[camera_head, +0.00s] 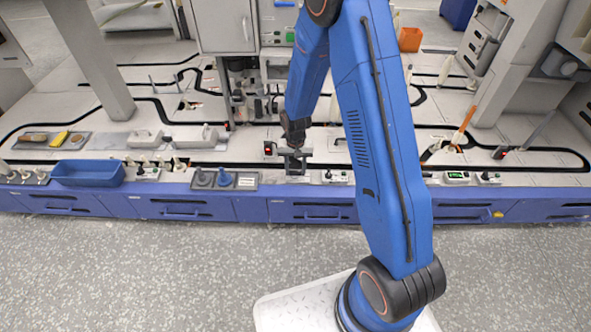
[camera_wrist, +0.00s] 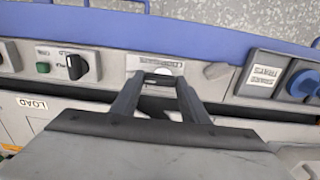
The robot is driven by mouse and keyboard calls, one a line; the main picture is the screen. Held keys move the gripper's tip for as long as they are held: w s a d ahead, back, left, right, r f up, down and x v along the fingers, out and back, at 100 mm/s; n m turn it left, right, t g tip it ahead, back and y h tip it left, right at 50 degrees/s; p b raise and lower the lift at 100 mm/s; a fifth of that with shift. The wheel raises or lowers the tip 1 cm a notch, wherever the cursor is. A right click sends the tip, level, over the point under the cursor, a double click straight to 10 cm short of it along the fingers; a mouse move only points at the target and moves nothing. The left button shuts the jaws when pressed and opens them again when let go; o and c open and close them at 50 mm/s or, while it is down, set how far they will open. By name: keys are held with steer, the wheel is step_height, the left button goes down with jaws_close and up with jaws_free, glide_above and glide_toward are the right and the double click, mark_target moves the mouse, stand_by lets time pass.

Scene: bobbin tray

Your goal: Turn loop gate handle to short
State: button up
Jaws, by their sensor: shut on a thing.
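My gripper (camera_head: 296,158) reaches down to the front console strip in the head view, below the end of my blue arm. In the wrist view my gripper (camera_wrist: 159,88) has its two dark fingers on either side of a small dark handle (camera_wrist: 158,79), and it is shut on it. The handle is mostly hidden between the fingers. A pale label plate (camera_wrist: 162,67) lies just beyond the fingertips; its lettering is too small to read. Which way the handle points cannot be told.
A black selector knob (camera_wrist: 76,67) and a green button (camera_wrist: 43,68) sit left of the fingers in the wrist view. A blue knob (camera_wrist: 303,84) sits at right. In the head view a blue bin (camera_head: 88,174) stands at left, and a red-lit box (camera_head: 269,149) is close beside my gripper.

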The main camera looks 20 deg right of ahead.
mark_target(296, 171)
stand_by(0.3)
steer(key=o, duration=1.1)
steer(key=shift+c, duration=0.2)
steer(key=shift+r, duration=0.1)
step_height(296, 171, up, 17)
steer(key=shift+r, duration=0.15)
steer(key=s+d+r+n+t, duration=0.1)
steer(key=s+d+r, duration=0.1)
steer(key=s+r, duration=0.65)
steer(key=s+d+r+n+t, duration=0.1)
steer(key=s+d+r, duration=0.1)
steer(key=s+r, duration=0.6)
steer(key=s+d+r+n+t, duration=0.1)
steer(key=s+r, duration=0.2)
steer(key=s, duration=0.5)
steer(key=s+d+r+t, duration=0.1)
steer(key=s+r, duration=0.2)
steer(key=s, duration=0.6)
steer(key=shift+d+n+t, duration=0.15)
steer(key=shift+n+t, duration=0.25)
